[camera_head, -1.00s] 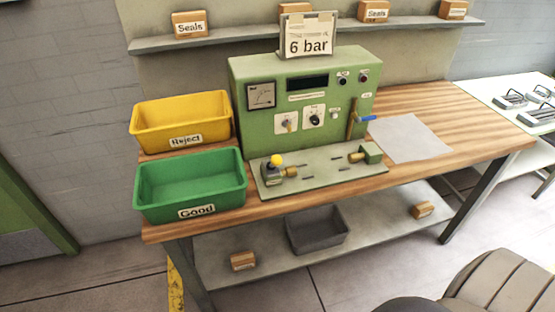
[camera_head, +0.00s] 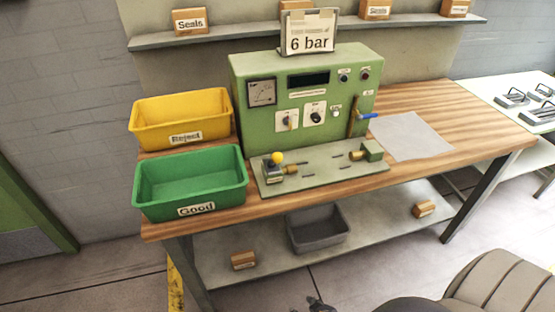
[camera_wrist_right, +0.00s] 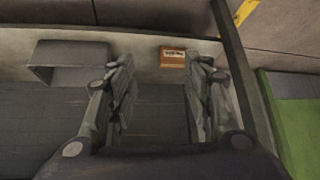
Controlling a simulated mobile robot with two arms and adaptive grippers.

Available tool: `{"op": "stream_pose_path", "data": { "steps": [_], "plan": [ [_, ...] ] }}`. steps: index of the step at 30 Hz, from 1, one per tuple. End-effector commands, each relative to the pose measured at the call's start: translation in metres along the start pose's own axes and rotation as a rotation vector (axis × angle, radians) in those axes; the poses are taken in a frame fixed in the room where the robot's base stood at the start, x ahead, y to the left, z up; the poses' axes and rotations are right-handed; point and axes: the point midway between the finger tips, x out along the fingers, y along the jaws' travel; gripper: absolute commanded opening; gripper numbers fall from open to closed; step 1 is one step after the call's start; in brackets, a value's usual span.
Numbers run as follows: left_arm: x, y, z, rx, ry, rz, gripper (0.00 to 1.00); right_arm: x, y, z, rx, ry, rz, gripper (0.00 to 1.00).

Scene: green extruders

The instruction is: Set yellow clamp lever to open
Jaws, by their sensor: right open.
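The yellow ball knob of the clamp lever (camera_head: 277,158) tops a small dark clamp block (camera_head: 273,174) at the left end of the pale green fixture plate (camera_head: 330,172). The lever looks roughly upright; its exact setting is too small to tell. In the head view, a dark piece at the bottom edge appears to be the tip of my right gripper (camera_head: 320,304), low in front of the bench and well away from the lever. In the right wrist view my right gripper (camera_wrist_right: 160,95) is open and empty. My left gripper is not in view.
A green test panel (camera_head: 310,100) with a blue-handled lever (camera_head: 366,116) stands behind the plate. A yellow Reject bin (camera_head: 180,120) and green Good bin (camera_head: 190,185) stand at left. A grey bin (camera_head: 318,240) sits on the lower shelf. A chair (camera_head: 490,280) is at front right.

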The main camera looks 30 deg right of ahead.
Motion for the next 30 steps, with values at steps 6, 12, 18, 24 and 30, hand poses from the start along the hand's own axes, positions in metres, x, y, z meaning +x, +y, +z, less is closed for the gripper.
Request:
{"op": "stream_pose_path", "data": {
  "steps": [6,12,18,24,30],
  "plan": [
    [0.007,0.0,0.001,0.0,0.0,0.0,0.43,-0.052,0.03,-0.163,0.047,0.336,0.008,0.46],
    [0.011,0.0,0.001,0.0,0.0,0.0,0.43,-0.143,0.045,-0.29,0.045,0.633,0.0,0.46],
    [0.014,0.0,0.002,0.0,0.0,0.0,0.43,-0.229,0.044,-0.363,0.016,0.843,-0.018,0.46],
    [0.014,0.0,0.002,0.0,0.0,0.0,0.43,-0.261,0.041,-0.385,0.002,0.914,-0.025,0.46],
    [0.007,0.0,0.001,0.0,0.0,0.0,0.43,-0.253,0.041,-0.402,0.003,0.919,-0.026,0.46]
  ]
}}
